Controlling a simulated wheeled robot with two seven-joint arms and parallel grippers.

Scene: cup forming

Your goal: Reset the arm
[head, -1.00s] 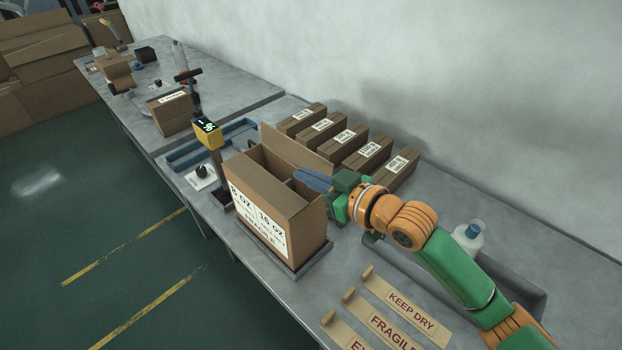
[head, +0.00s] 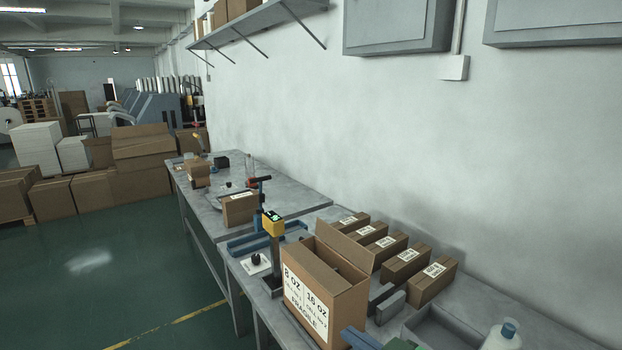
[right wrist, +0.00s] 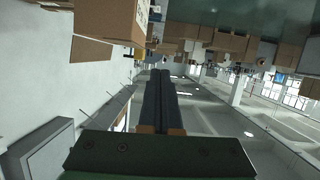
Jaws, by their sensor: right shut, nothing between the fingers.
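My right gripper (head: 350,334) shows at the bottom edge of the head view, with blue fingers and a bit of green body. It overlaps the lower right side of the open cardboard box (head: 325,290) in the picture; I cannot tell whether they touch. In the right wrist view, its two dark fingers (right wrist: 160,75) lie close together with nothing between them. Most of the right arm is outside the head view. My left gripper does not show.
The open box bears a FRAGILE label and stands on the grey table (head: 345,212). Several small labelled cartons (head: 405,264) line the wall. A yellow-headed device (head: 272,226) stands left of the box. A grey tray (head: 447,333) and a bottle (head: 502,337) are at lower right.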

